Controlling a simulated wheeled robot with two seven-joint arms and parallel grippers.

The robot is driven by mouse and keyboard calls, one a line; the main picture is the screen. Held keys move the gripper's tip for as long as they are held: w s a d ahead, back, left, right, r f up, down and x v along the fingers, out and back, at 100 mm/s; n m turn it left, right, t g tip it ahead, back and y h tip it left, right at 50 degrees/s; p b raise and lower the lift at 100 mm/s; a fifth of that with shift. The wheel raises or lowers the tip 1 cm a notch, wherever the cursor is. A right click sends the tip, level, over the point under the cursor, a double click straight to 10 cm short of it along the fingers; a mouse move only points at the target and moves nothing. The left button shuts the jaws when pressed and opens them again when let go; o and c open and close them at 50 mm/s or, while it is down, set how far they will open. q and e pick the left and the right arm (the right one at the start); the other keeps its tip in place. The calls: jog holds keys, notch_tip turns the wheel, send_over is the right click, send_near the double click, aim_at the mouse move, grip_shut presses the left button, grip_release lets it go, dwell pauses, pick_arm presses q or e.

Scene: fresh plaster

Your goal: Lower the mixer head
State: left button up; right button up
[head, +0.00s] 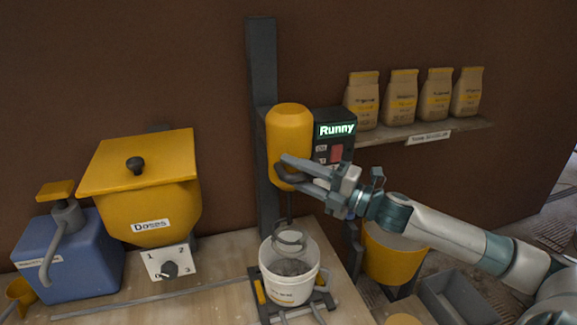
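The yellow mixer head (290,125) is on a dark upright post (262,90) and stands raised above a white bucket (289,291). A thin shaft runs down from the head towards a wire-like round mixing tool (290,242) at the bucket's mouth. Grey material shows inside the bucket. My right gripper (284,168) reaches in from the right, with its fingers at the lower front of the mixer head, by a dark curved bar. I cannot tell whether the fingers close on that bar. My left gripper is out of view.
A control box (336,127) beside the head reads "Runny". A yellow hopper (140,190) with a dial and a blue container (70,255) stand left. Several bags line a shelf (465,130) at right. A yellow bucket (392,258) and grey tray (455,297) are below my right arm.

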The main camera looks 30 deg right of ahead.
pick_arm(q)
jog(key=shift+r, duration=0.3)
pick_arm(e)
jog(key=shift+w+a+r, duration=0.1)
jog(key=shift+w+a, duration=0.3)
jog(key=shift+w, duration=0.1)
grip_shut()
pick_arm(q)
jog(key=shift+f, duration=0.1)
